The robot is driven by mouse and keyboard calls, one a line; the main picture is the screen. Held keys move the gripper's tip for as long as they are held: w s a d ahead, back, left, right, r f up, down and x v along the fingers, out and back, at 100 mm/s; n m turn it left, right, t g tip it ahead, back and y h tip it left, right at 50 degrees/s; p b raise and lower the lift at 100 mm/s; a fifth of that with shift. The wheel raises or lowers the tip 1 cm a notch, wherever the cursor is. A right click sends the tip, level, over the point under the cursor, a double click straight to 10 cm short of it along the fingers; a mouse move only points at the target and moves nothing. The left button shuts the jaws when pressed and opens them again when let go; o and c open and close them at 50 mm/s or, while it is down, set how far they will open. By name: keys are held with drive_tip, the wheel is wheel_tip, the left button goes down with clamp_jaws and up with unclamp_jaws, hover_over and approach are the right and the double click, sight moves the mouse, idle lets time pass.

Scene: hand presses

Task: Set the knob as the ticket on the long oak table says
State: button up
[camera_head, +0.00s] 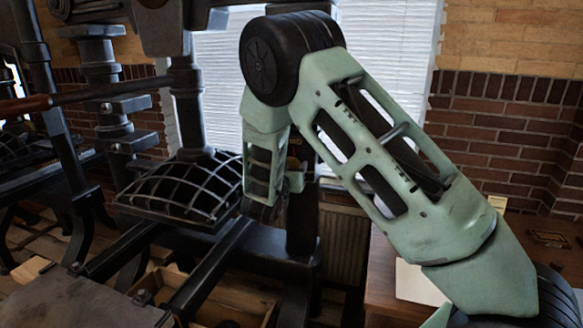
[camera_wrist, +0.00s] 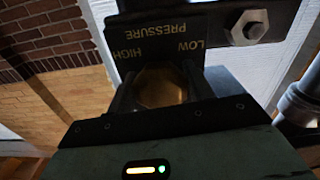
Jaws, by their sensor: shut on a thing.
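A brass knob (camera_wrist: 160,86) sits under a dark plate (camera_wrist: 190,32) with gold lettering reading PRESSURE, LOW and HIGH, which appears upside down in the wrist view. My gripper (camera_wrist: 160,96) is shut on the knob, one dark finger on each side. No pointer mark on the knob is readable. In the head view my gripper (camera_head: 292,182) is at the press upright, partly behind my arm, and the knob is hidden there. A pale sheet (camera_head: 417,283) lies on a wooden table (camera_head: 381,273) at the right. I cannot read any writing on it or tell whether it is the ticket.
The black iron press, with its ribbed platen (camera_head: 190,190) and rails (camera_head: 205,270), stands left of my gripper. A hex bolt (camera_wrist: 249,27) sits beside the plate. A wooden crate (camera_head: 240,303) is below the rails. A brick wall (camera_head: 500,135) stands behind.

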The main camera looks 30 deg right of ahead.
drive_tip(key=n+p, duration=0.3)
drive_tip(key=n, duration=0.4)
drive_tip(key=shift+r, duration=0.15)
drive_tip(key=n+p, duration=0.2)
drive_tip(key=n, duration=0.1)
drive_tip(key=shift+s+n, duration=0.1)
drive_tip(key=shift+n, duration=0.2)
drive_tip(key=n+p, duration=0.1)
drive_tip(key=n, duration=0.2)
drive_tip(key=shift+n+p, duration=0.3)
drive_tip(key=shift+p, duration=0.05)
drive_tip(key=n+p, duration=0.1)
drive_tip(key=n, duration=0.3)
drive_tip(key=shift+n+p, duration=0.3)
drive_tip(key=shift+p, duration=0.1)
drive_tip(key=shift+n+p, duration=0.6)
drive_tip(key=shift+n, duration=1.3)
drive_tip(key=o, duration=1)
drive_tip(key=shift+c, duration=0.2)
